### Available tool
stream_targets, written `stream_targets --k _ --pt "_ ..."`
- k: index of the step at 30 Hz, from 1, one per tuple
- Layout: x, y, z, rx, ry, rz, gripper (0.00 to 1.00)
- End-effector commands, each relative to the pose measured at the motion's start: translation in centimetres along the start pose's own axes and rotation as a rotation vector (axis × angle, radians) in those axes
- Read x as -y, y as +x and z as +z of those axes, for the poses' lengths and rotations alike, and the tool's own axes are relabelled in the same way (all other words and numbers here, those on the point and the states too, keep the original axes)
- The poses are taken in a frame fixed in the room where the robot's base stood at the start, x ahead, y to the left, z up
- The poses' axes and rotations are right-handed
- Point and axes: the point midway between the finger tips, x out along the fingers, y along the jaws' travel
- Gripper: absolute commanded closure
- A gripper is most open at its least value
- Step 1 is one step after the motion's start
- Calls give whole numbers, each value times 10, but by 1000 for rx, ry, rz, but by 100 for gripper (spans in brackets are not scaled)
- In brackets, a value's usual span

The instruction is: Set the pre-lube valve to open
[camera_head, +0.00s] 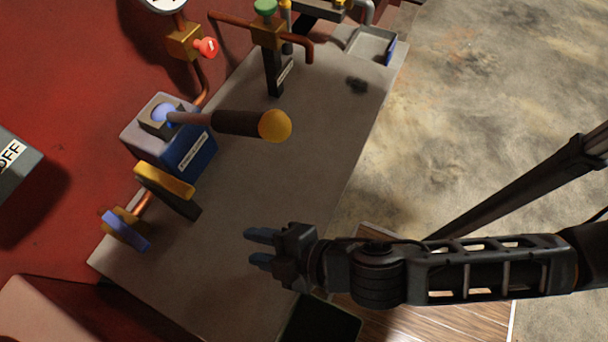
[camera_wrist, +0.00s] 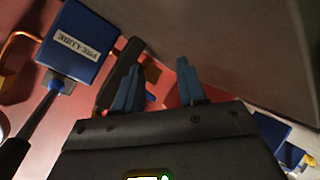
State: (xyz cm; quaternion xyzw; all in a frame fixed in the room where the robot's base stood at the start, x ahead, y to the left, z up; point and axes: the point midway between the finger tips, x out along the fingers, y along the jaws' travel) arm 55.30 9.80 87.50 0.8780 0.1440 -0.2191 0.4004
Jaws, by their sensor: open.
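A blue box (camera_head: 185,150) labelled "PRE-LUBE" in the wrist view (camera_wrist: 75,40) stands on the bench, with a long lever ending in a yellow ball knob (camera_head: 275,126). Below it, a small brass fitting with a blue handle (camera_head: 128,232) sits on a copper pipe (camera_head: 142,203). The blue handle lies roughly across the pipe. I cannot tell for certain which part is the valve.
A red engine wall (camera_head: 60,80) rises at the left. The grey bench top (camera_head: 270,180) is clear near my gripper. An "OFF" box (camera_head: 14,160) is at the left edge.

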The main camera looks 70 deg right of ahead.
Motion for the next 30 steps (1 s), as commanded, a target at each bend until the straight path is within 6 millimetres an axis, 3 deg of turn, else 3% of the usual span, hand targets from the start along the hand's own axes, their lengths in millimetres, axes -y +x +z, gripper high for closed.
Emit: stream_targets --k 9,18,30 --pt "-11 -50 19 -41 228 -23 60" --pt "-30 -92 23 -87 420 -2 60" --pt "-40 -108 23 -107 494 15 60"
